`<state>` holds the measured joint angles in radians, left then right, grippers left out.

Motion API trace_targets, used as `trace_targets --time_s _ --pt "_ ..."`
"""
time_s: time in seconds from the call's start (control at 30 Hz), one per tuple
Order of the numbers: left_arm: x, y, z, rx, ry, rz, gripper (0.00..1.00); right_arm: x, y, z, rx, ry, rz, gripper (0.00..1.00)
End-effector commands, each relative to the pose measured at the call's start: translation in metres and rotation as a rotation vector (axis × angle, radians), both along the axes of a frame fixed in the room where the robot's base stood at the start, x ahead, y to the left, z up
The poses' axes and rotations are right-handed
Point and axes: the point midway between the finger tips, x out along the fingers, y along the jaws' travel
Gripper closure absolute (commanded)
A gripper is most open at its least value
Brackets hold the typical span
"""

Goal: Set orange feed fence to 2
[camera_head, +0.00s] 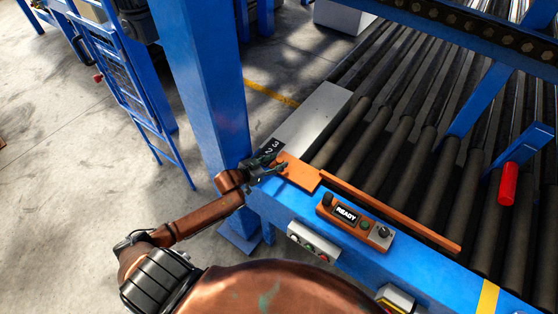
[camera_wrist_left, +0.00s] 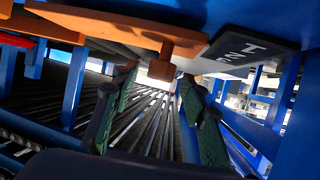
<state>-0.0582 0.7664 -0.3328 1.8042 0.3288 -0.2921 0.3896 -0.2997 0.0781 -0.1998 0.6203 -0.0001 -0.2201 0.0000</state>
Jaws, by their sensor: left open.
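The orange feed fence (camera_head: 390,212) is a long bar with a wide flat end plate (camera_head: 298,173) on the blue frame beside the rollers. A dark scale plate (camera_head: 272,148) with white numerals, 3 and 2 readable, lies at that end, partly hidden by my left gripper (camera_head: 268,166). In the left wrist view the fence (camera_wrist_left: 110,25) appears tilted across the top, with a small orange block (camera_wrist_left: 175,62) projecting from it. My left gripper (camera_wrist_left: 158,80) is open, its green-padded fingers apart, with the block just beyond the fingertips. Contact cannot be told. My right gripper is out of view.
An orange control box (camera_head: 352,218) reading READY and a grey button box (camera_head: 313,241) sit on the blue frame. A blue post (camera_head: 205,80) stands close to my left gripper. Dark rollers (camera_head: 390,145) lie beyond the fence; a red cylinder (camera_head: 508,184) hangs at right.

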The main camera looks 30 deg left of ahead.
Motion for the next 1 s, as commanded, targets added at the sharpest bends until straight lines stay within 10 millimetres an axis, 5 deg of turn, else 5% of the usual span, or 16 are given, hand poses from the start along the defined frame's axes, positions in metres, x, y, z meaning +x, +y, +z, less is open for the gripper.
trace_targets --time_s 0.47,1.0 --pt "0.0147 -0.0044 -0.0066 0.001 0.001 0.0 0.6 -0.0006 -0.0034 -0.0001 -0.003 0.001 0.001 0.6" --pt "0.0143 -0.004 -0.0065 0.002 0.001 0.001 0.97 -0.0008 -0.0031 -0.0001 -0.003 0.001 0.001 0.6"
